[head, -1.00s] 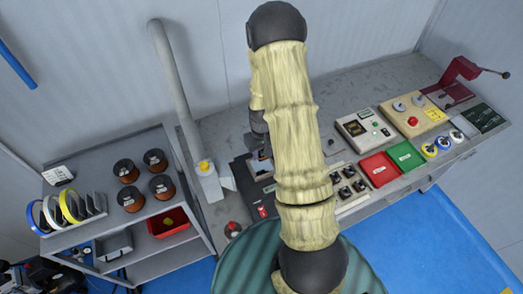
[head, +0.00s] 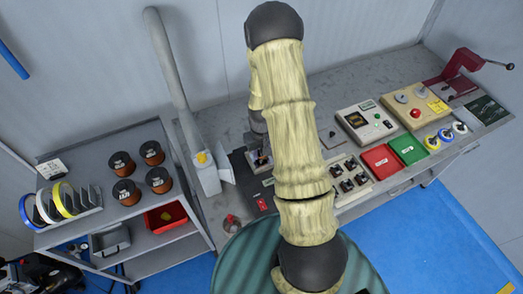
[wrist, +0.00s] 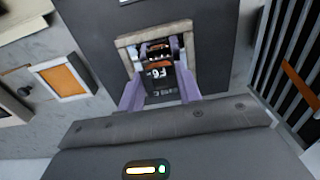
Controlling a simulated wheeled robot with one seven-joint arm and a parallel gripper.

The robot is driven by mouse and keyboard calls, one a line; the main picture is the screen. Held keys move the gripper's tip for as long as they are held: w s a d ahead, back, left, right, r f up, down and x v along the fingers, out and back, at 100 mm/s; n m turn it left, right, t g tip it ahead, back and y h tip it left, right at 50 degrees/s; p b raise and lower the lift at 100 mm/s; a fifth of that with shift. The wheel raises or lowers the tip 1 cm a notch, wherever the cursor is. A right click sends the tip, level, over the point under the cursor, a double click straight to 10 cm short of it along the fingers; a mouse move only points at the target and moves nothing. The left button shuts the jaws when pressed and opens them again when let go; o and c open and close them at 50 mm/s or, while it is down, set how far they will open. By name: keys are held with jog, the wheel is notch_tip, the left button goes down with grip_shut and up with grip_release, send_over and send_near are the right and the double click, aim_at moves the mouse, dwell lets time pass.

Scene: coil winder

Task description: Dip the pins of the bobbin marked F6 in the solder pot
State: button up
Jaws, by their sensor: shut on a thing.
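My gripper (wrist: 160,88) is shut on the bobbin marked F6 (wrist: 157,74), its purple fingers on either side of it. The F6 label reads upside down in the wrist view. A pale square rim (wrist: 128,42), apparently that of the solder pot, frames the bobbin on a dark top (wrist: 85,20). The bobbin's pins are hidden, so I cannot tell whether they touch the solder. In the head view the dark pot body (head: 238,162) is partly behind my arm, and my gripper (head: 259,157) is at its top.
A fume pipe and white hood (head: 207,176) stand just left of the pot. A shelf with wire spools (head: 123,163) stands left.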

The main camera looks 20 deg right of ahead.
jog(key=shift+f+b, duration=0.6)
jog(key=shift+f, duration=0.2)
jog(key=shift+r, duration=0.2)
dwell(1.8)
jog(key=shift+r+p, duration=2.05)
jog(key=shift+r, duration=0.6)
jog(key=shift+f, duration=0.1)
